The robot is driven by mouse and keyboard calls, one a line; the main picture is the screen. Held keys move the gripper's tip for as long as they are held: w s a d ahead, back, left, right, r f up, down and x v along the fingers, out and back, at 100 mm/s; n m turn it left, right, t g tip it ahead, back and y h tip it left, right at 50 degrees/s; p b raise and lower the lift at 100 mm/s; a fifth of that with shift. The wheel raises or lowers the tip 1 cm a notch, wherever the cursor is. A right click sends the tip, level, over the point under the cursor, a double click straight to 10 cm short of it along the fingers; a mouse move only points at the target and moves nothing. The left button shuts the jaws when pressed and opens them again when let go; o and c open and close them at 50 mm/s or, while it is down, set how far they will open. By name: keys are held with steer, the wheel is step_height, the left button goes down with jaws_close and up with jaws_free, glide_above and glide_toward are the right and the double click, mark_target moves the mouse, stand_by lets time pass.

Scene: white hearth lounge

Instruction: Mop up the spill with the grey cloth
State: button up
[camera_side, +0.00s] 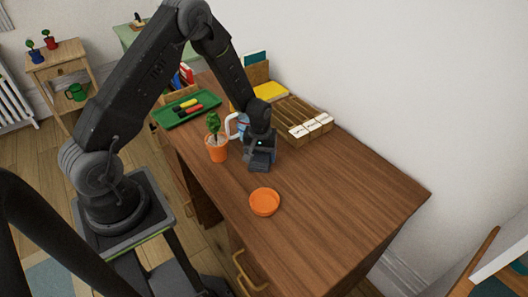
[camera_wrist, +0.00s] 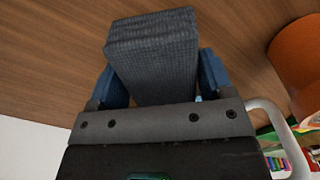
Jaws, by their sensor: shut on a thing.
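My gripper (camera_side: 262,148) is low over the wooden desk, pointing down. It is shut on the grey cloth (camera_wrist: 152,50), a folded, ribbed dark grey pad between blue fingers in the wrist view. In the side view the cloth (camera_side: 260,164) shows as a dark block beneath the gripper, at or just above the desktop; I cannot tell whether it touches. No spill is clearly visible in either view; the cloth and gripper may hide it.
An orange pot with a plant (camera_side: 217,152) and a white-handled jug (camera_side: 233,124) stand close left of my gripper. An orange bowl (camera_side: 264,202) sits nearer the front. A green tray (camera_side: 187,108) and wooden rack (camera_side: 300,117) lie behind. The desk's right side is clear.

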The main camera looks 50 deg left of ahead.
mark_target(246, 173)
steer(key=shift+s+d, duration=0.15)
steer(key=shift+s, duration=0.9)
steer(key=shift+s+d, duration=0.2)
steer(key=shift+s, duration=0.85)
steer(key=shift+s+d, duration=0.15)
steer(key=shift+s, duration=0.9)
steer(key=shift+w+a, duration=0.25)
steer(key=shift+w, duration=1.25)
steer(key=shift+w+a, duration=0.2)
steer(key=shift+w, duration=1.35)
steer(key=shift+w+a, duration=0.25)
steer(key=shift+w, duration=1.25)
steer(key=shift+s+d, duration=0.25)
steer(key=shift+s, duration=1.25)
steer(key=shift+s+d, duration=0.2)
steer(key=shift+s, duration=1.35)
steer(key=shift+s+d, duration=0.25)
steer(key=shift+s, duration=1.25)
step_height(246, 173, up, 8)
